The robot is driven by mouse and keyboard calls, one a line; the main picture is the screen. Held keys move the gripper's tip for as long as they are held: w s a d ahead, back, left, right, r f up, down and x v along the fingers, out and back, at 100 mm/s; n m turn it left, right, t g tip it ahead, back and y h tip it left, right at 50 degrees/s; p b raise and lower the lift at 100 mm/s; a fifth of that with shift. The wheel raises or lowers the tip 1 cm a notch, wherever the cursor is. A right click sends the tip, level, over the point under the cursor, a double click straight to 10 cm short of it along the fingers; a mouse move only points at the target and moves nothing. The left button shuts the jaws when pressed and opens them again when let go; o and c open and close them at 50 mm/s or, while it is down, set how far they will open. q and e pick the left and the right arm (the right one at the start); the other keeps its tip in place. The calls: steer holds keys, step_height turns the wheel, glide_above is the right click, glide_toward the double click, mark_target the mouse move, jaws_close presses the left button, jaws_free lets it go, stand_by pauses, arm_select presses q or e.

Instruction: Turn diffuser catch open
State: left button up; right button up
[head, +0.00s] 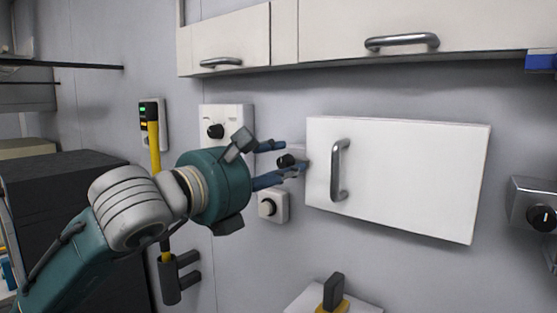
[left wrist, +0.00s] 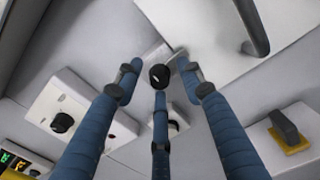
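The white diffuser panel (head: 410,180) is on the wall with a metal bar handle (head: 340,170) near its left side. A small dark catch knob (head: 286,160) on a light mount is beside the panel's left edge. The knob shows in the left wrist view (left wrist: 159,76) with a pale mark on its face. My left gripper (head: 283,157) has its blue fingers pointing at the knob. In the left wrist view the fingers (left wrist: 160,78) are spread, with the knob between their tips; contact cannot be told. My right gripper is not in view.
Boxes with black knobs are on the wall at upper left (head: 240,114) and below the catch (head: 268,206). A grey knob box (head: 535,190) is at right. Wall cabinets (head: 240,35) hang above. A black handle on a yellow base (head: 334,292) stands below.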

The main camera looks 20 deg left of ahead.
arm_select(q)
jaws_close()
